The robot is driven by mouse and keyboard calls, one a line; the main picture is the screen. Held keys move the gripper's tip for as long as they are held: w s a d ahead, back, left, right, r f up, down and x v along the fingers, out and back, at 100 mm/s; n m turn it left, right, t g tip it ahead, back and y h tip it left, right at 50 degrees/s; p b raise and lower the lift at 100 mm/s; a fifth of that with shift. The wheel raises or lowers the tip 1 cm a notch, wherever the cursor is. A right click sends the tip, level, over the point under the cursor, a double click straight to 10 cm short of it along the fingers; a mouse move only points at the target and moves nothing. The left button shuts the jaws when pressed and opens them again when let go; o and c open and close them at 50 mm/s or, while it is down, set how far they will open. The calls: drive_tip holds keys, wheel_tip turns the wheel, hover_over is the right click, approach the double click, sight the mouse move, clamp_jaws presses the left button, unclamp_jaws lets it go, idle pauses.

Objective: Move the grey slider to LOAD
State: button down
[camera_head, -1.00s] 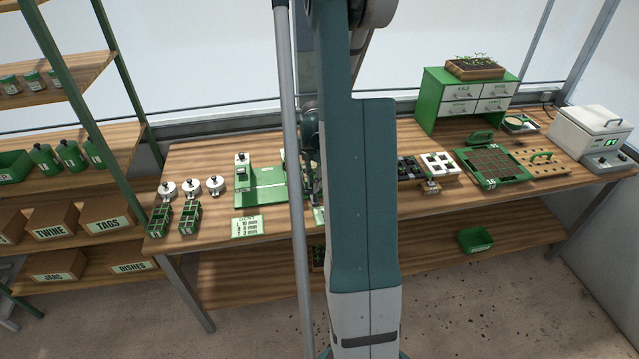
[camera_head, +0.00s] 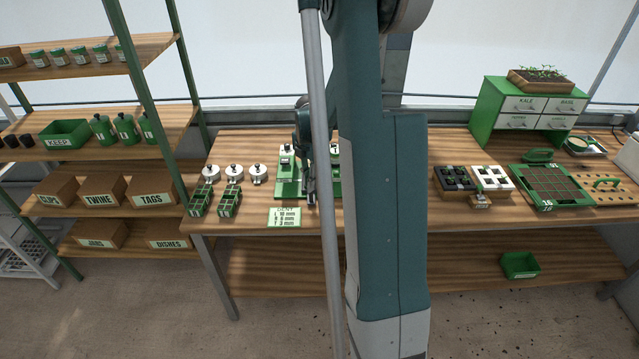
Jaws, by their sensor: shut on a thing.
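The green tray seeder (camera_head: 287,188) stands on the wooden bench, left of my upright arm. A white-faced block with a dark knob (camera_head: 286,150) stands at its back left. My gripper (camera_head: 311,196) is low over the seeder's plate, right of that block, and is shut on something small. It is at the seeder, where the grey slider would be, but the slider itself is too small and covered to make out. My arm and a grey pole hide the seeder's right part. No LOAD mark can be read.
Several white knobbed discs (camera_head: 234,173) and green cell trays (camera_head: 201,198) stand left of the seeder. A sign card (camera_head: 285,217) lies in front. Right of my arm are black and white cell blocks (camera_head: 490,178), a green seed tray (camera_head: 545,204) and a green drawer cabinet (camera_head: 482,120).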

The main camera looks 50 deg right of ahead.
idle(0.3)
drive_tip(key=c, duration=2.3)
unclamp_jaws()
drive_tip(key=shift+r, duration=0.1)
wheel_tip(320, 180, up, 12)
drive_tip(key=shift+a, duration=0.1)
